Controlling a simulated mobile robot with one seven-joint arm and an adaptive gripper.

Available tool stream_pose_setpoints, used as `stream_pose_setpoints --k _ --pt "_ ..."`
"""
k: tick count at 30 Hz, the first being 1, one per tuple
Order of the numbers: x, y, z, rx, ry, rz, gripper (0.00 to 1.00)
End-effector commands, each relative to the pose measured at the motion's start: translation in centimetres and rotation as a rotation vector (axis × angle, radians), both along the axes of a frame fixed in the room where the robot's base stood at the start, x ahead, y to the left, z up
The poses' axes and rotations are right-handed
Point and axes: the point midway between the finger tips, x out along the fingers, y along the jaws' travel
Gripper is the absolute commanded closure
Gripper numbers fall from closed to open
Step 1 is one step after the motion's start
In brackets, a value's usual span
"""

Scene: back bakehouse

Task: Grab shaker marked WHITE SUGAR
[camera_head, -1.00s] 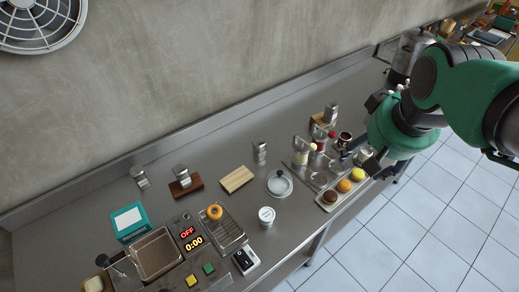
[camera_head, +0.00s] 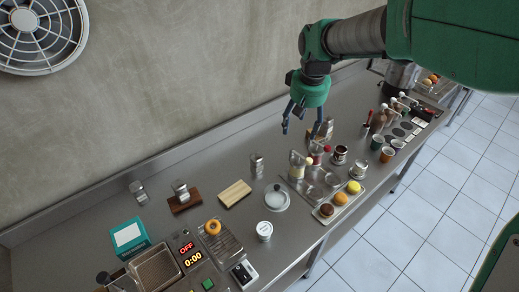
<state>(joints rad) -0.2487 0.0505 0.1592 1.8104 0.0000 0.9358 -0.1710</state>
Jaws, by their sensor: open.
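Several metal shakers stand on the steel counter, and I cannot read WHITE SUGAR on any of them. One shaker (camera_head: 138,191) stands at the far left near the wall. A second shaker (camera_head: 181,189) is on a dark wooden block (camera_head: 186,204). A third shaker (camera_head: 257,164) stands upright behind a pale wooden board (camera_head: 234,193). A fourth shaker (camera_head: 328,125) stands at the back right, by a wooden block (camera_head: 315,134). My gripper (camera_head: 299,132) is open and empty, pointing down above the counter, just left of the fourth shaker in the picture.
Jars with red and pale tops (camera_head: 297,168) stand in a metal tray (camera_head: 326,184) below my gripper in the picture. Cups (camera_head: 387,154) and pump bottles stand to the right. A glass lid (camera_head: 277,198) and white-topped tub (camera_head: 264,230) are nearer.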

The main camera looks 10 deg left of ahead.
Motion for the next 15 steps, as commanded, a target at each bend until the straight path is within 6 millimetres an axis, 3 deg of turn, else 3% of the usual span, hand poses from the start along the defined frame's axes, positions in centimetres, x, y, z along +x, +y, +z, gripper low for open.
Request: stream_pose_setpoints --k 6,15 --pt "4.2 3.9 -3.9 -0.017 0.048 0.065 0.36" --pt "8.7 9.3 -10.3 -0.041 0.107 0.152 0.36"
